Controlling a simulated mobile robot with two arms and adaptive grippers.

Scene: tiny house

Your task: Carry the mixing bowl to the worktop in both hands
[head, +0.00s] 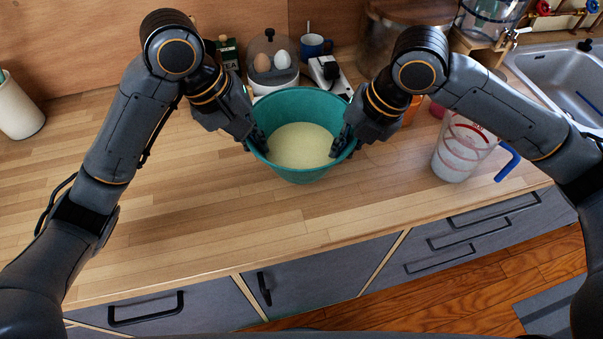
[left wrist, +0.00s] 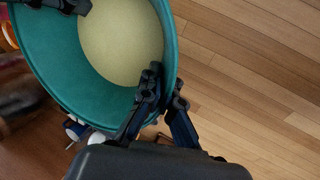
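The mixing bowl (head: 292,108) is teal with a pale cream inside, and it is over the wooden worktop (head: 200,210). It looks about level; I cannot tell whether its base touches the wood. My left gripper (head: 257,139) is shut on the bowl's left rim. In the left wrist view the bowl (left wrist: 62,65) has one finger of this gripper (left wrist: 165,92) inside its wall and one outside. My right gripper (head: 344,138) is at the right rim with a finger inside, and seems shut on it. Its outer finger is partly hidden.
An egg holder (head: 262,80) with eggs, a dark tea box (head: 228,52) and a blue mug (head: 315,45) stand behind the bowl. A measuring jug (head: 461,150) stands to the right, before the sink (head: 565,75). A white canister (head: 15,110) is far left. The worktop's left and front are clear.

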